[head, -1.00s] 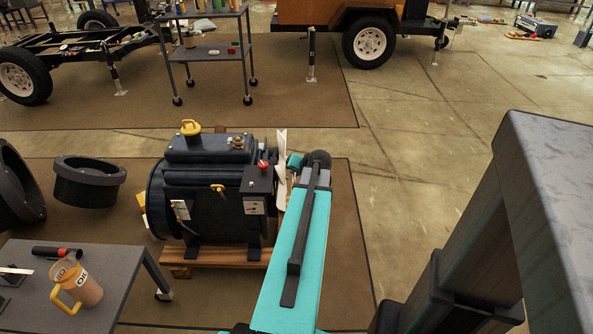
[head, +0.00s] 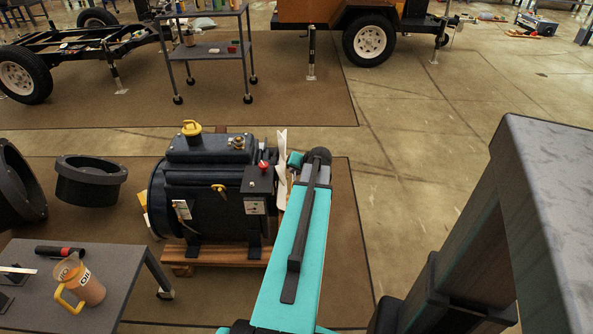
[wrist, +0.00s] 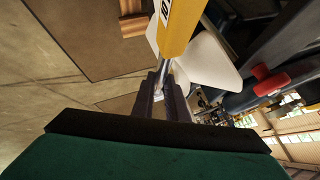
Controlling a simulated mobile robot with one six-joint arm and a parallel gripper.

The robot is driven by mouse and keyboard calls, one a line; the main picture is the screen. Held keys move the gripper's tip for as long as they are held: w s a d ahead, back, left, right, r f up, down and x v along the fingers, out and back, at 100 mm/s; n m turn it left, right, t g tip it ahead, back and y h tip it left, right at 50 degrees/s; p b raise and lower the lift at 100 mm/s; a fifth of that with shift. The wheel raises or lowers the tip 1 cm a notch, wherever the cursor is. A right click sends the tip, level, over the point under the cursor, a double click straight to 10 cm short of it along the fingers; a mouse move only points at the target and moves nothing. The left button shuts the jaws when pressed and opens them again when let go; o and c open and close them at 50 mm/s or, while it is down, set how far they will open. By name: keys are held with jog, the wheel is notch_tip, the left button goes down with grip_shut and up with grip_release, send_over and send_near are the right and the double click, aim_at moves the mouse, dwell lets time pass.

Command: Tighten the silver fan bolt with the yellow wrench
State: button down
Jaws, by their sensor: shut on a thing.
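The yellow wrench (wrist: 181,28) shows in the wrist view, running from the top edge down to my jaws. My gripper (wrist: 163,78) is shut on its lower end, where a short silver part shows at the fingertips. The white fan (wrist: 206,62) is just behind and right of the wrench. In the head view the white fan (head: 282,165) is at the right end of the dark blue engine (head: 205,195), partly behind my arm. My gripper and the wrench are hidden there. I cannot make out the silver fan bolt in either view.
The engine sits on a wooden pallet (head: 222,255) on a brown mat. A red knob (wrist: 272,85) is right of the fan in the wrist view. A grey table (head: 118,262) with an oil jug (head: 85,287) is at the lower left. Floor right of the engine is open.

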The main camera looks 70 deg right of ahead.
jog(key=shift+w+d+r+g+y+p, duration=0.15)
jog(key=shift+r+y+p, duration=0.25)
jog(key=shift+p, duration=1.05)
jog(key=shift+w+r+g+y+p, duration=0.15)
jog(key=shift+w+r+y+p, duration=0.2)
jog(key=shift+p, duration=1.1)
jog(key=shift+s+f+b, duration=0.15)
jog(key=shift+f+b, duration=0.1)
jog(key=shift+b, duration=0.75)
jog(key=shift+s, duration=0.1)
jog(key=shift+h, duration=0.25)
jog(key=shift+s+d+b, duration=0.1)
jog(key=shift+s+d, duration=0.2)
jog(key=shift+s, duration=0.6)
jog(key=shift+s+d+b, duration=0.15)
jog(key=shift+s+d, duration=0.2)
jog(key=shift+s, duration=0.6)
jog(key=shift+s+d+b, duration=0.1)
jog(key=shift+s+d, duration=0.2)
jog(key=shift+s, duration=0.6)
jog(key=shift+r, duration=0.1)
